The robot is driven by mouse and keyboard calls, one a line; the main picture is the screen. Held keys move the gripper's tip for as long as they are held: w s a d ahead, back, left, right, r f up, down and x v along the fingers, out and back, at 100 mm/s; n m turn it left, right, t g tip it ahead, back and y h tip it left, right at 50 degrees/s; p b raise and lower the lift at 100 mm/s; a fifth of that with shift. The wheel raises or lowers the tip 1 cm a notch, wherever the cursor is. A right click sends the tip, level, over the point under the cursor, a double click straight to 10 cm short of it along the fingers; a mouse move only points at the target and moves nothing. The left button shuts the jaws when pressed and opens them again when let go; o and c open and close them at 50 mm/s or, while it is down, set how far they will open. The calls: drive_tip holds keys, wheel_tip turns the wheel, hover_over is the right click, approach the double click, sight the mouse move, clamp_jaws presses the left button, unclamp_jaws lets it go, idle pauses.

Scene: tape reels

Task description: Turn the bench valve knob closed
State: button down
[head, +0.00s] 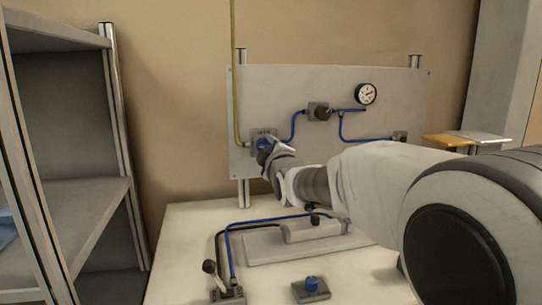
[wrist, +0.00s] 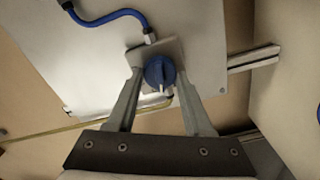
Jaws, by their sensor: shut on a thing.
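A blue knob (head: 263,143) sits on a small grey plate at the left of the upright panel; it also shows in the wrist view (wrist: 159,71), with a pale pointer mark facing down. My gripper (head: 267,152) reaches it from the right. In the wrist view my gripper's two fingers (wrist: 160,77) are on either side of this knob, shut on it. A second blue knob (head: 312,283) stands on a grey block on the bench top, apart from my gripper. My gripper partly hides the panel knob in the head view.
The panel (head: 290,85) carries blue tubing, a black fitting (head: 319,112) and a round gauge (head: 365,93). The white bench (head: 185,235) holds a grey plate with a cylinder and tubes, and a small black-handled fitting (head: 209,267). Grey shelves (head: 85,220) stand at left.

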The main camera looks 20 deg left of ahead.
drive_tip(key=shift+n+b, duration=0.5)
drive_tip(key=shift+n, duration=0.6)
drive_tip(key=shift+c, duration=1.5)
unclamp_jaws()
drive_tip(key=p+v, duration=0.2)
drive_tip(key=v, duration=1.5)
drive_tip(key=shift+s, duration=0.2)
